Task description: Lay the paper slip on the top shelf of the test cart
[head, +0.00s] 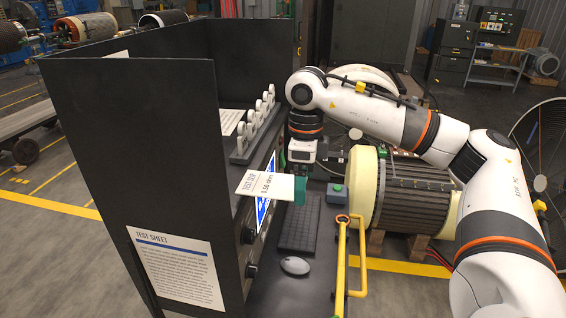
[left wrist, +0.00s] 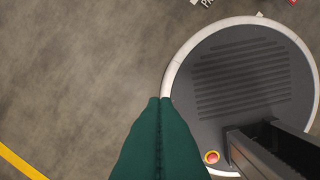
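The paper slip (head: 262,184), white with "TEST SLIP 0.56 ohm" printed on it, is held by my right gripper (head: 300,188). Its green fingers are shut on the slip's right end, and the slip points left in front of the blue-lit screen (head: 264,208). The test cart (head: 130,130) is dark, with tall panels around its top shelf (head: 219,152). In the head view, the slip's left end overlaps the cart's front edge; I cannot tell the gap between them. My left gripper (left wrist: 160,100) shows only in the left wrist view, shut and empty above the floor.
A grey rack with white rings (head: 254,128) stands along the shelf's front, with another white paper (head: 231,121) behind it. Below are a keyboard (head: 299,226), a mouse (head: 295,265) and a yellow rail (head: 341,260).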

